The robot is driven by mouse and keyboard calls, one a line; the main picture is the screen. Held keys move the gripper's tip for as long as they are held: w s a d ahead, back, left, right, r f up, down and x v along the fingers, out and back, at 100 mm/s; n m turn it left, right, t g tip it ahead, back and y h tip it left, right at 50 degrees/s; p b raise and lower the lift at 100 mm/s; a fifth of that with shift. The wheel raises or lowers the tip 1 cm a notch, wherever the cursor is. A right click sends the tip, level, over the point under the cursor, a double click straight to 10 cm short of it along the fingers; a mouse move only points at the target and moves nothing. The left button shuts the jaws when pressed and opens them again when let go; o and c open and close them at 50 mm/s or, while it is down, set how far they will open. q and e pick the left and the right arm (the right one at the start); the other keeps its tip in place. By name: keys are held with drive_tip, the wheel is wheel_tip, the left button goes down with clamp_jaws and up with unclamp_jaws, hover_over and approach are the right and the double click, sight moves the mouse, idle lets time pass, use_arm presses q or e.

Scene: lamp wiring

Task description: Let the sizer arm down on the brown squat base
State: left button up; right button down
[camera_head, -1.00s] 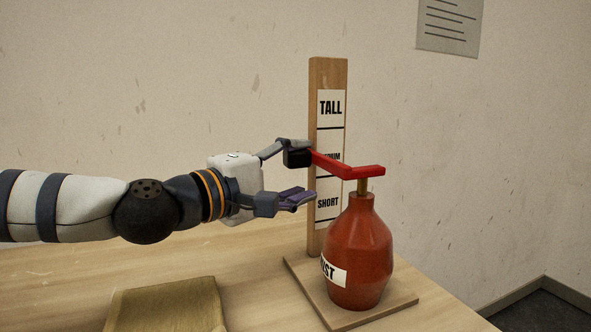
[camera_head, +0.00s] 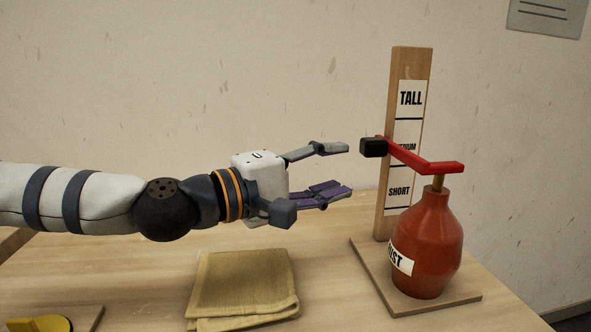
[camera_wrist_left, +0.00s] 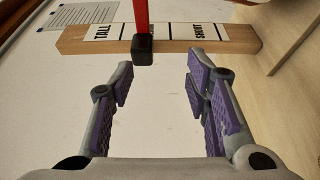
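The red sizer arm (camera_head: 425,163) with its black grip block (camera_head: 373,148) crosses the wooden post (camera_head: 410,65) at the MEDIUM band. Its outer end rests on or just over the short stem (camera_head: 438,184) of a red-brown lamp base (camera_head: 428,240), whose partly visible label ends in "UST". My left gripper (camera_head: 349,171) is open and empty, left of the black block and apart from it. In the left wrist view the black block (camera_wrist_left: 142,50) and red arm (camera_wrist_left: 141,14) show beyond the open fingers (camera_wrist_left: 160,78). My right gripper is not in view.
The post and lamp base stand on a wooden board (camera_head: 385,287) on the table. A folded tan cloth (camera_head: 243,285) lies left of it. A yellow part (camera_head: 40,324) sits at the lower left. A paper sheet (camera_head: 545,15) hangs on the wall.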

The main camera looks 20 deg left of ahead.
use_arm(q)
drive_tip(key=p+v, duration=0.2)
drive_tip(key=v, duration=0.3)
drive_tip(key=shift+s+a+r, duration=0.1)
drive_tip(key=shift+s, duration=0.05)
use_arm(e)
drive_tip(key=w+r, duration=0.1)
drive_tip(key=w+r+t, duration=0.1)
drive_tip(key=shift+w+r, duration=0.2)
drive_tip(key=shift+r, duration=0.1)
use_arm(q)
drive_tip(key=shift+r, duration=0.1)
wheel_tip(320, 180, up, 10)
idle(0.5)
